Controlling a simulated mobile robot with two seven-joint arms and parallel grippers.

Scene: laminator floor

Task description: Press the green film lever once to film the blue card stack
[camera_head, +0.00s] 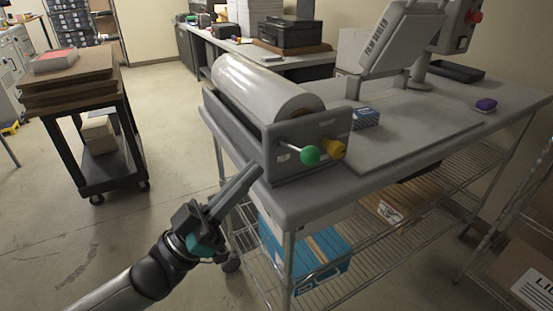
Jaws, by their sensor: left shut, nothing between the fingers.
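The green film lever (310,155) has a round green knob on a pale rod at the end panel of the laminator (292,138). The blue card stack (365,118) lies on the table to the right of the laminator's end panel. My left gripper (254,170) is shut and empty, its fingertips pointing up and right, left of the green knob and apart from it in the picture. My right gripper is not in view.
Blue and brown boxes (312,252) stand on the wire shelf below. A cart with cardboard (70,85) stands left. The floor between is clear.

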